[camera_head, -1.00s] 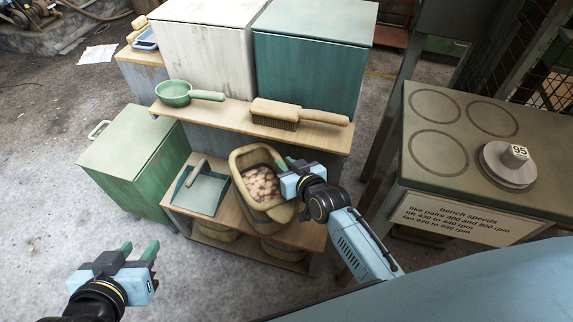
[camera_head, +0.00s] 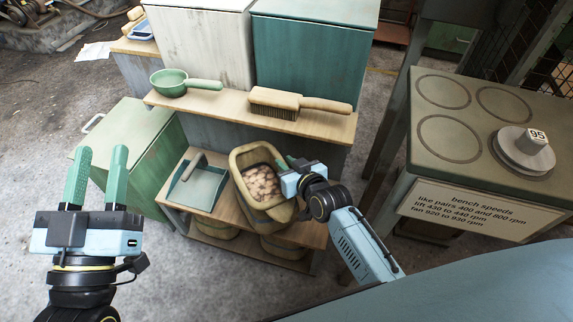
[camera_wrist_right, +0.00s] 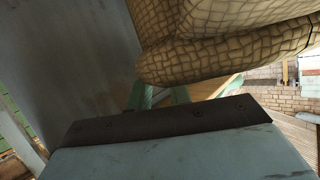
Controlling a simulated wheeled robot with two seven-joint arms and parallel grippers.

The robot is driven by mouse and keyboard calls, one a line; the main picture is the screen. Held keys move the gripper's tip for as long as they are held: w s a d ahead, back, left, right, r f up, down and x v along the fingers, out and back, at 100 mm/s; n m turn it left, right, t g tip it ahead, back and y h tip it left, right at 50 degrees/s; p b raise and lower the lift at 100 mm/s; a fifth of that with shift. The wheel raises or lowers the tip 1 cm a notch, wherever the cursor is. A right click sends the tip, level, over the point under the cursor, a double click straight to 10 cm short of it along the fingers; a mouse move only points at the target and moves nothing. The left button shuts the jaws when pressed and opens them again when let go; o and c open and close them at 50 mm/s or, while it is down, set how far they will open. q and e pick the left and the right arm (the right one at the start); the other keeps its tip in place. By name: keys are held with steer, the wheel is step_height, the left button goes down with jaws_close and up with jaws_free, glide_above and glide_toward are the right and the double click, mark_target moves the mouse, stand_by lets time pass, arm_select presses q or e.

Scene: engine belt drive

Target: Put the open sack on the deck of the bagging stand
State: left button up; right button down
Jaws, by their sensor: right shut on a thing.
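The open sack (camera_head: 265,205) is tan and woven, with a wide mouth and pale brown lumps inside. It appears over the right part of the wooden deck (camera_head: 225,217) of the bagging stand, leaning a little; whether its base touches the deck is hidden. My right gripper (camera_head: 284,166) is shut on the sack's right rim. In the right wrist view the sack's woven side (camera_wrist_right: 230,45) fills the top, and the green fingers (camera_wrist_right: 160,96) run under its fold. My left gripper (camera_head: 101,150) is open and empty, left of the stand.
A teal dustpan (camera_head: 196,190) lies on the deck left of the sack. A shelf above holds a green pan (camera_head: 170,82) and a brush (camera_head: 275,102). A green cabinet (camera_head: 125,150) stands at left, a bench with a 95 weight (camera_head: 536,137) at right.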

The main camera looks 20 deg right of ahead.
steer(key=shift+w+r, duration=0.15)
steer(key=shift+w, duration=0.05)
arm_select(q)
steer(key=shift+s+r+t, duration=0.35)
steer(key=shift+r+t, duration=0.15)
steer(key=shift+r, duration=0.35)
arm_select(e)
steer(key=c, duration=1.7)
jaws_free()
steer(key=shift+s+f, duration=0.15)
steer(key=shift+f, duration=0.15)
steer(key=shift+c, duration=0.2)
steer(key=o, duration=0.4)
steer(key=shift+o, duration=0.2)
steer(key=shift+r, duration=0.1)
